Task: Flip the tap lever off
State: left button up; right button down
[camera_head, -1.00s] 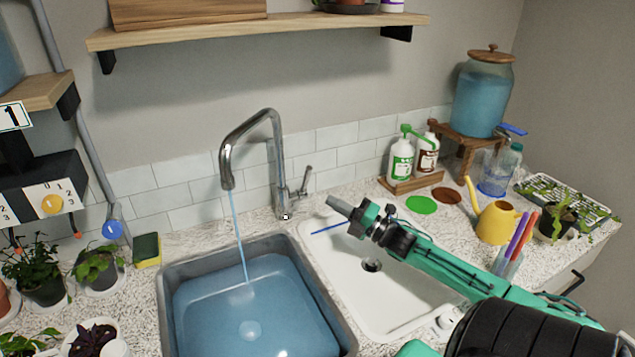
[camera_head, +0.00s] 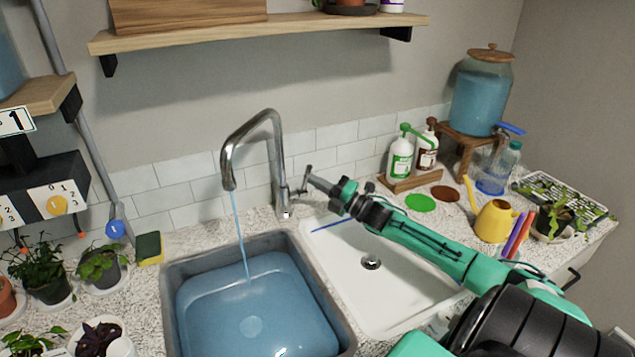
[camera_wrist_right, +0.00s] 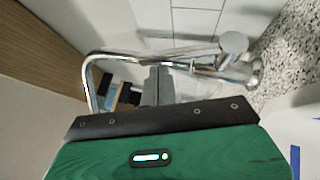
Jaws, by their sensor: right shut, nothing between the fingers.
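The chrome tap (camera_head: 278,165) stands behind the sink, and a thin stream of water (camera_head: 240,235) runs from its spout into the grey basin (camera_head: 170,300), which holds blue water. The tap lever (camera_head: 304,182) sticks up from the right side of the tap body. My right gripper (camera_head: 312,181) is shut and empty, its tip right at the lever; I cannot tell whether they touch. In the right wrist view the tap (camera_wrist_right: 150,52) lies sideways past the gripper (camera_wrist_right: 158,85), with its round lever base (camera_wrist_right: 234,42) at upper right. My left gripper is not in view.
The white drainer (camera_head: 400,295) lies under my right arm. Soap bottles (camera_head: 400,160), a yellow watering can (camera_head: 494,220) and a glass dispenser (camera_head: 480,95) stand to the right. Potted plants (camera_head: 45,275) and a sponge (camera_head: 149,248) are at left. A wooden shelf (camera_head: 260,33) hangs above.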

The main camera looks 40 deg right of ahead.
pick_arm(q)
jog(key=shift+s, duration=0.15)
